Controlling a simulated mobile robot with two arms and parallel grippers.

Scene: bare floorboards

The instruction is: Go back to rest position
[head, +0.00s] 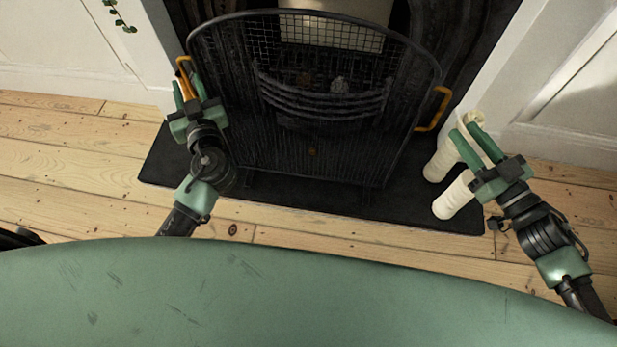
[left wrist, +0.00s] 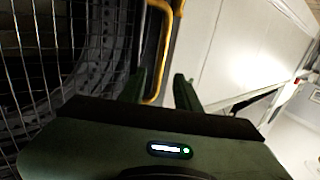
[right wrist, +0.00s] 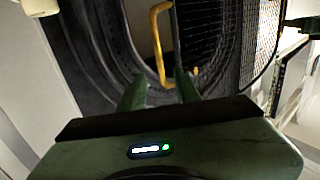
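My left gripper (head: 187,90) is at the left side of the black mesh fire screen (head: 310,120), close to its left brass handle (head: 183,65). In the left wrist view that handle (left wrist: 158,50) lies just beyond and between the parted fingers (left wrist: 161,88); I cannot tell whether they touch it. My right gripper (head: 474,140) is to the right of the screen, over the candles. Its fingers stand apart with nothing between them. In the right wrist view the right brass handle (right wrist: 158,45) shows ahead of the open fingers (right wrist: 160,92), apart from them.
The screen stands on a dark hearth slab (head: 290,200) before the fireplace. Cream pillar candles (head: 454,195) stand at the slab's right end, close below my right gripper. White panelled walls (head: 575,80) flank the fireplace. Bare floorboards (head: 80,170) are clear at the left.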

